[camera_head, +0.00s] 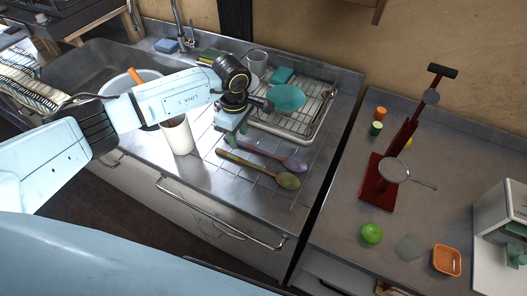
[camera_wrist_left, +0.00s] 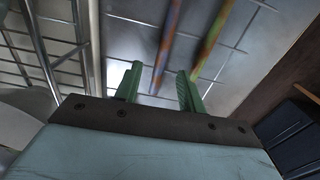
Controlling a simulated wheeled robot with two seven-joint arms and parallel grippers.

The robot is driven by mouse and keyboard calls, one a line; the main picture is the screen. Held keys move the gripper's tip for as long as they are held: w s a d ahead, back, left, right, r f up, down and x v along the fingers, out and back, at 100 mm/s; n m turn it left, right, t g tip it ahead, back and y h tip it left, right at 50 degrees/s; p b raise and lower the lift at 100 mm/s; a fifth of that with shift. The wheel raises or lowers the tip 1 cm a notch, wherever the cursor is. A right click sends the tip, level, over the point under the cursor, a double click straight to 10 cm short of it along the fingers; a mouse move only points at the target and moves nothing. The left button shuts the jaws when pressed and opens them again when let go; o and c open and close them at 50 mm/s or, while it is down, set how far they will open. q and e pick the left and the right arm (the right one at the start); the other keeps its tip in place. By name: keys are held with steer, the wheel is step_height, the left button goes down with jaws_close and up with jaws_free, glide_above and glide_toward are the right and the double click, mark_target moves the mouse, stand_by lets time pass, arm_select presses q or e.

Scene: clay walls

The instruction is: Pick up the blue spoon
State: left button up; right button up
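The blue spoon (camera_head: 294,164) lies on the steel counter, its bluish-purple bowl to the right and its mottled handle running left under my left gripper. Its blue and orange handle also shows in the left wrist view (camera_wrist_left: 166,45), ahead of the gap between the fingers. A second spoon (camera_head: 288,181), olive green and orange, lies beside it on the near side; its handle is right of the blue one in the wrist view (camera_wrist_left: 212,38). My left gripper (camera_head: 231,134) is open and empty, above the handle ends, with green fingers (camera_wrist_left: 158,84) pointing down. My right gripper is not in view.
A white cup (camera_head: 177,136) stands close left of the gripper. A dish rack (camera_head: 314,128) with a teal bowl (camera_head: 286,98) is just behind it. A sink (camera_head: 88,68) lies left. On the right counter are a red stand (camera_head: 378,190) and a green apple (camera_head: 371,233).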

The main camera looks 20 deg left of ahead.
arm_select(q)
steer(key=shift+f, duration=0.95)
jaws_close()
steer(key=shift+r, duration=0.1)
